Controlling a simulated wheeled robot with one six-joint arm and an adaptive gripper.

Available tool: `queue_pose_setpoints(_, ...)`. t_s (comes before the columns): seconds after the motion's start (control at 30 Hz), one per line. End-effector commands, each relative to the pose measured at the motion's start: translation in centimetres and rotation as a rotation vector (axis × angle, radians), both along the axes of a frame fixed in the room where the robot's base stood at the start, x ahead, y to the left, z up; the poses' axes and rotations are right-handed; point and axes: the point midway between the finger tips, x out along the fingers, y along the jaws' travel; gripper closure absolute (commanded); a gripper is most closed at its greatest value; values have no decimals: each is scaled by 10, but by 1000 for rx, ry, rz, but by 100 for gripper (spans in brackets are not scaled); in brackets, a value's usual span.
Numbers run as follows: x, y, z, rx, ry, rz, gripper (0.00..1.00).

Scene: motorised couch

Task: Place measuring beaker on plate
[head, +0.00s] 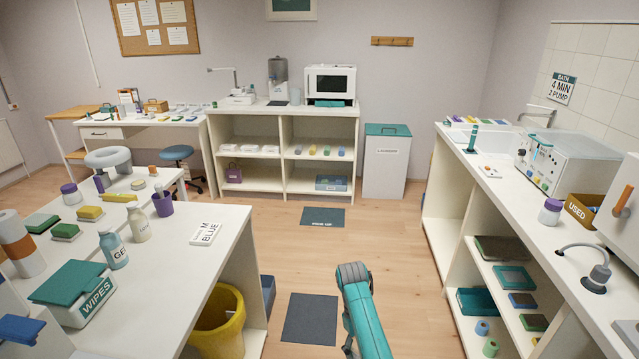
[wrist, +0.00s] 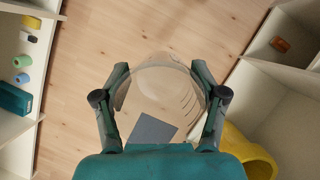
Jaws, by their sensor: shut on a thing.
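In the wrist view, my gripper (wrist: 160,78) is shut on a clear measuring beaker (wrist: 165,90) with dark graduation marks along its right side. The beaker sits between both fingers, above the wooden floor, and the floor shows through it. In the head view, only my teal and grey arm shows at bottom centre, over the aisle; the fingers and beaker cannot be made out there. I cannot pick out the plate with certainty in either view.
A white counter (head: 500,185) with a sink and a boxy machine (head: 565,160) runs along the right. A white table (head: 170,262) with bottles and a yellow bin (head: 222,325) stand at left. Back shelves (head: 283,112) hold a microwave.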

Motion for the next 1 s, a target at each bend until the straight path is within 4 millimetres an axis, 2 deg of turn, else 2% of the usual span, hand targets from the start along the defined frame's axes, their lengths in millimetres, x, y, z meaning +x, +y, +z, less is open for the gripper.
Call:
queue_pose_setpoints(0.03,-7,-19,-11,0,2,-89,70)
queue_pose_setpoints(0.1,-15,-37,-22,0,3,-195,70)
queue_pose_setpoints(0.3,-28,-65,-39,0,0,-376,70)
queue_pose_setpoints(0.43,-30,-70,-41,-1,-2,-409,70)
queue_pose_setpoints(1.0,-30,-69,-41,-2,-2,-406,70)
